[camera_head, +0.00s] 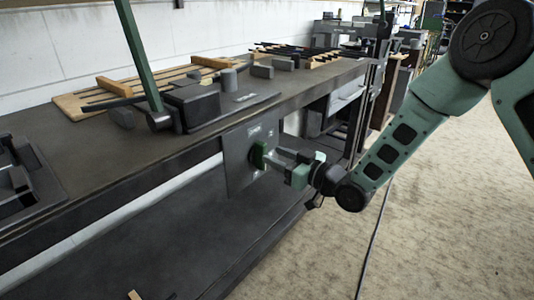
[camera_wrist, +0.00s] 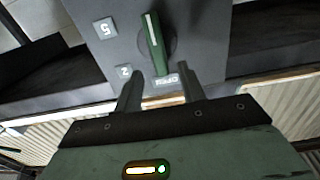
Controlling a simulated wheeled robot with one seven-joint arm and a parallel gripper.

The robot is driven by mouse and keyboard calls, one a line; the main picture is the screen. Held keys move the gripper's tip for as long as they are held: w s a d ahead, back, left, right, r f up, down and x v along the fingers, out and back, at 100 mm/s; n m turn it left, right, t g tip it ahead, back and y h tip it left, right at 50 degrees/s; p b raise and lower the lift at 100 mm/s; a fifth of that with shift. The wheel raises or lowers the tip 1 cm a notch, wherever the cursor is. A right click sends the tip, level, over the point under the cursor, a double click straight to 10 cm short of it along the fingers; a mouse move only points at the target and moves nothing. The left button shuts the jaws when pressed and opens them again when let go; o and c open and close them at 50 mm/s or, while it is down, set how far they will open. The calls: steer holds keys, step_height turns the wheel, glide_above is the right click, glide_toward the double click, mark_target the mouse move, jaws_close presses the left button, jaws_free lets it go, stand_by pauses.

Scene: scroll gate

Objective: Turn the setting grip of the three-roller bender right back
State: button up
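The setting grip is a green bar knob with a pale line along it (camera_wrist: 154,45), on a round dark base on a grey panel (camera_wrist: 97,12). In the wrist view it stands nearly upright, tilted slightly. Plates marked 5 and 2 lie left of it; a word plate near its lower end is hard to read. The grip also shows edge-on in the head view (camera_head: 258,155). My gripper (camera_wrist: 160,70) is open, one finger on each side of the grip's lower end, with gaps visible. Whether the fingertips reach around it in depth I cannot tell.
The panel hangs at the front edge of a long dark bench (camera_head: 60,120). A dark machine with a long green lever (camera_head: 193,105) stands above it. Wooden slatted racks (camera_head: 90,100) lie behind. Open floor (camera_head: 430,240) is to the right.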

mark_target(265, 152)
steer(key=shift+x, duration=2.05)
jaws_close()
steer(key=shift+b, duration=0.3)
